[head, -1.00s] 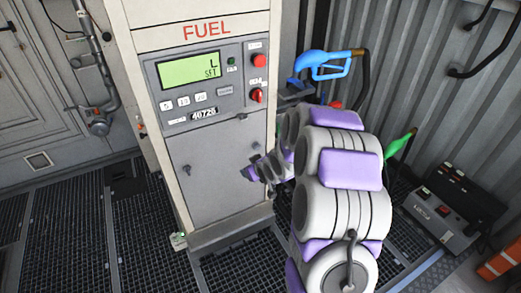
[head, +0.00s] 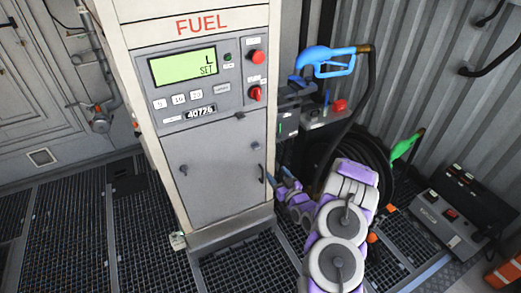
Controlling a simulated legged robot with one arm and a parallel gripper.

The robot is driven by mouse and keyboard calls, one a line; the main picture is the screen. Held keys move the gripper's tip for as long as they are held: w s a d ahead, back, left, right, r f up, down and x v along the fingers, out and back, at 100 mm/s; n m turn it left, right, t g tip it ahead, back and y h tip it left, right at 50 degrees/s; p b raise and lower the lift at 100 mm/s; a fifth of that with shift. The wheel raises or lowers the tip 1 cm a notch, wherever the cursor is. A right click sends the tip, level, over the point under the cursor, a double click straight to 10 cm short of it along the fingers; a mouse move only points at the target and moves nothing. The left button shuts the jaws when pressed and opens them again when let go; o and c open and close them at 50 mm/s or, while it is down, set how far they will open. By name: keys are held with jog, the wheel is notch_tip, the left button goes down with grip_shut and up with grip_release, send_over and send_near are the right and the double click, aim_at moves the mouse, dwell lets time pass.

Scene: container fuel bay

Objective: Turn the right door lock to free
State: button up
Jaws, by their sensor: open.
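The fuel dispenser's lower grey door (head: 218,185) is closed. A small dark round knob, apparently the right lock (head: 255,146), sits near its upper right edge. A similar small dark fitting, apparently the left lock (head: 183,170), sits on the left side. The way the right lock is turned is too small to tell. My gripper (head: 271,181) is open at the door's right edge, below and to the right of the right lock and apart from it. A thin dark upright piece shows beside it; I cannot tell if it is a handle or a finger.
A display panel (head: 195,78) with a red button and a red rotary switch is above the door. A blue nozzle (head: 325,62), a coiled black hose (head: 375,165) and a green nozzle (head: 405,146) are to the right.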

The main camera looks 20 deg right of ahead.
aim_at(257, 149)
jog(key=w+b, duration=0.1)
jog(key=w, duration=0.4)
jog(key=w+b, duration=0.1)
jog(key=w, duration=0.5)
jog(key=w+a+b, duration=0.1)
jog(key=w+b, duration=0.1)
jog(key=w, duration=0.3)
jog(key=shift+w+a, duration=0.1)
jog(key=shift+w, duration=0.55)
jog(key=shift+c, duration=0.2)
jog(key=c, duration=1)
